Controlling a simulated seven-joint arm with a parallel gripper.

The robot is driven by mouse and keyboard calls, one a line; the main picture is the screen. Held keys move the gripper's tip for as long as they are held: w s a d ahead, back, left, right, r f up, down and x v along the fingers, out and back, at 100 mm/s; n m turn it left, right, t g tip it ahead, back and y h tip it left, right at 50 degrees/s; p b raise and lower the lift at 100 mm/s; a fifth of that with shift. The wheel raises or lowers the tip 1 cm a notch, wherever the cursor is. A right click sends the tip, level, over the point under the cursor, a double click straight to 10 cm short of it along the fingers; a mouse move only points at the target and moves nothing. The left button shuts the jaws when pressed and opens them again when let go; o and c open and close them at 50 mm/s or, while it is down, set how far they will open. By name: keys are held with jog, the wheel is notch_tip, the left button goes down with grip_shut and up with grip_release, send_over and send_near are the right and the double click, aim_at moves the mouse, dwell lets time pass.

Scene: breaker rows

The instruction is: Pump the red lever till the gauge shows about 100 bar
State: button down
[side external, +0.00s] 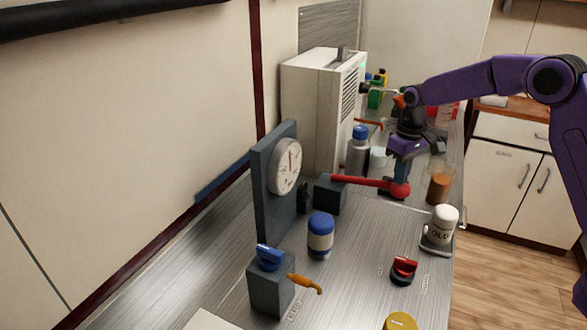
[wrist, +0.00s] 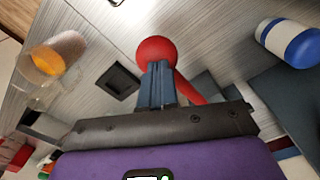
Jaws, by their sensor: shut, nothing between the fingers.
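The red lever (side external: 360,181) sticks out nearly level from a dark block (side external: 330,195) and ends in a round red knob. The lever also shows in the wrist view (wrist: 190,90), with its knob just beyond my fingertips. My gripper (side external: 401,184) is shut and empty, pointing down at the knob; its fingers (wrist: 157,70) overlap the knob in the picture, and I cannot tell whether they touch it. The white round gauge (side external: 285,166) sits on an upright grey panel (side external: 262,205). Its red needle points about straight up; the numbers are too small to read.
A blue-and-white jar (side external: 320,236), a blue-knobbed valve block (side external: 270,285) and a red knob (side external: 403,270) stand nearer the camera. A white canister (side external: 440,228) and an amber jar (side external: 439,187) are to the right. A blue-capped bottle (side external: 359,150) stands behind the lever.

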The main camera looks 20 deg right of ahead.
jog(key=shift+d+r, duration=0.1)
jog(key=shift+r, duration=1.65)
jog(key=shift+r, duration=2.5)
